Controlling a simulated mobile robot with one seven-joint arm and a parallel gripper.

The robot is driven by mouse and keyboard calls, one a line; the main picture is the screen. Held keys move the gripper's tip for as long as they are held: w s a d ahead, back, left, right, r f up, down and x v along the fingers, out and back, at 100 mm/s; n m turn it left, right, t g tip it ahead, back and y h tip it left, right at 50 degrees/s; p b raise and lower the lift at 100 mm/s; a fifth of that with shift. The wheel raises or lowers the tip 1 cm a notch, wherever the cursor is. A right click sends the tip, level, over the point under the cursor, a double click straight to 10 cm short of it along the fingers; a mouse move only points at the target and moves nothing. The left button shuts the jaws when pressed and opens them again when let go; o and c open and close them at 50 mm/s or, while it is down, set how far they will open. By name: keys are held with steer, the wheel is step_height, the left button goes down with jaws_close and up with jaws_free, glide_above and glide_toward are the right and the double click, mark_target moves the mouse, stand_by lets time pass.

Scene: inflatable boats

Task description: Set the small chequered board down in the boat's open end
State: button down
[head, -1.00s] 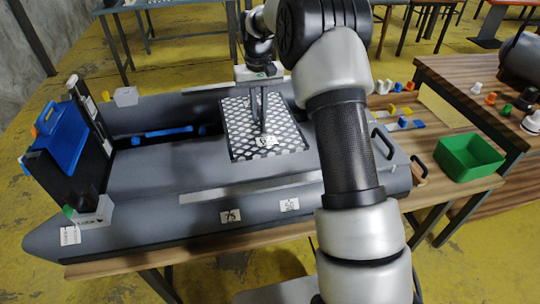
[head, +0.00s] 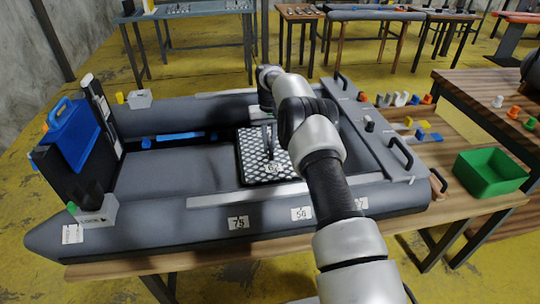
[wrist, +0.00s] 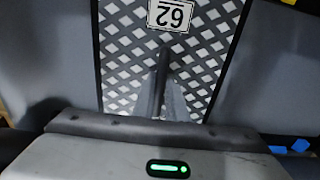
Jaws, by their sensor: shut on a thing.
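The small chequered board (head: 252,160), dark with a light lattice and a tag reading 62, is low between the two side tubes of the grey boat (head: 160,228), towards the right part of its open inside. My gripper (head: 269,152) is above it and shut on it; my arm hides its right part. In the wrist view the board (wrist: 125,60) fills the middle, with my gripper (wrist: 161,60) against it. The board looks about level. I cannot tell whether its underside touches the boat's floor.
A grey cover panel (head: 365,130) with black handles closes the boat's right end. A blue can (head: 72,135) stands by the black board at the left end. A green bin (head: 490,174) is on the table at right.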

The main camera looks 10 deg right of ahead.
steer(key=shift+f+b, duration=0.55)
steer(key=shift+f, duration=1.6)
steer(key=c, duration=1.8)
jaws_free()
steer(key=shift+s+f, duration=0.1)
steer(key=shift+f, duration=0.1)
steer(key=shift+o, duration=0.2)
steer(key=shift+r, duration=0.15)
